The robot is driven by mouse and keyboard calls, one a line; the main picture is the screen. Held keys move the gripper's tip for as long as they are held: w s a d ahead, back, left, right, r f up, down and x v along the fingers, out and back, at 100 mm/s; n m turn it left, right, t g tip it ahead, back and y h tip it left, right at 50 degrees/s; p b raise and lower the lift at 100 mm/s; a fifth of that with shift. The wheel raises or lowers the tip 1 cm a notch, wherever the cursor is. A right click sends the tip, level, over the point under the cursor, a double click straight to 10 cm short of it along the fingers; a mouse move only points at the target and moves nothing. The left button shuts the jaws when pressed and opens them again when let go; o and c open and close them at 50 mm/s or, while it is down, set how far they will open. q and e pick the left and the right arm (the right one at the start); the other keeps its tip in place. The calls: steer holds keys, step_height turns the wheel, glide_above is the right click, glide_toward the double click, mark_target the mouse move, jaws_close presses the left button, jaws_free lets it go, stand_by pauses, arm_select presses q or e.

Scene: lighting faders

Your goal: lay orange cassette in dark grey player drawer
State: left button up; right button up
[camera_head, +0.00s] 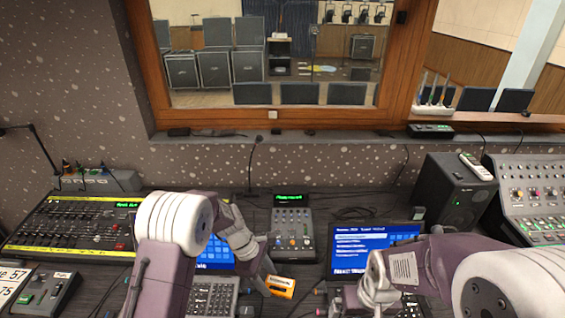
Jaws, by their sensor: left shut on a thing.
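The orange cassette (280,287) is at the bottom centre, just above the desk or on it; I cannot tell which. My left gripper (264,277) reaches down to its left end and is shut on it; the fingertips are partly hidden by the gripper body. My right gripper (378,292) is in front of the right laptop, and its jaws are not clear enough to judge. I cannot make out a dark grey player with a drawer for certain; my arms hide part of the desk.
A small mixer (291,236) stands behind the cassette. A laptop screen (362,243) is to its right and a keypad (213,298) to its left. A large fader desk (70,228) is at left, a speaker (455,195) at right. A thin microphone (255,160) rises behind.

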arm_select(q)
steer(key=s+a+r+m+g+y, duration=0.1)
steer(key=s+a+r+m+y, duration=0.1)
steer(key=a+m, duration=0.5)
steer(key=s+a+r+m+g+y, duration=0.2)
steer(key=s+a+m, duration=0.2)
steer(key=a+m, duration=0.3)
steer(key=shift+a+m, duration=0.2)
steer(key=shift+m, duration=0.4)
steer(key=shift+f, duration=0.1)
